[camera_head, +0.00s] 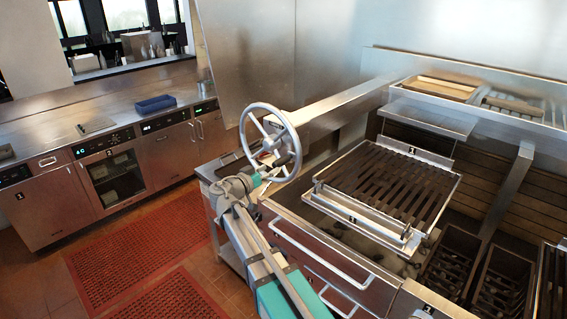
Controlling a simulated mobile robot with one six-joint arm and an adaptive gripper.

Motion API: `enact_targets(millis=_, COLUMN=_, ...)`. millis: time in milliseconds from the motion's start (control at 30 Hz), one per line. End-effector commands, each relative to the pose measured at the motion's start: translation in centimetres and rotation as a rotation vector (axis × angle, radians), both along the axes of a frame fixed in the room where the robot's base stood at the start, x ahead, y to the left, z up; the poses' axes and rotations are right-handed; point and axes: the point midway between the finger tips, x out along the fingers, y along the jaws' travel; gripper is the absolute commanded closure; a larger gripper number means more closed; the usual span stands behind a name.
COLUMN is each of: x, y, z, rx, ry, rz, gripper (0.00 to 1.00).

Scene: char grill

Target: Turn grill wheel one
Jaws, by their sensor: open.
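The grill wheel (270,128) is a grey metal handwheel with spokes, mounted at the left end of a long metal beam. It stands upright above the left end of the grill. My arm reaches up from the bottom of the view. My gripper (279,160) is at the lower part of the wheel, in front of the rim and spokes. It is open. I cannot tell whether its fingers touch the wheel, and the gripper covers part of the lower rim and hub area. The slatted grill grate (390,180) lies to the right of the wheel.
The metal beam (345,103) runs right from the wheel. A front rail handle (318,258) lies right of my arm. Black baskets (500,283) sit at lower right. A counter with ovens (112,178) stands left. Red mats (140,250) cover the floor between.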

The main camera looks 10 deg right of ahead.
Motion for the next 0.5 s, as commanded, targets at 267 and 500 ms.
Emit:
enact_targets(millis=267, x=2.5, y=-3.3, z=0.0, rx=0.000, ry=0.000, rz=-0.001, gripper=0.26)
enact_targets(millis=500, x=3.6, y=-4.9, z=0.0, rx=0.000, ry=0.000, rz=0.000, gripper=0.26)
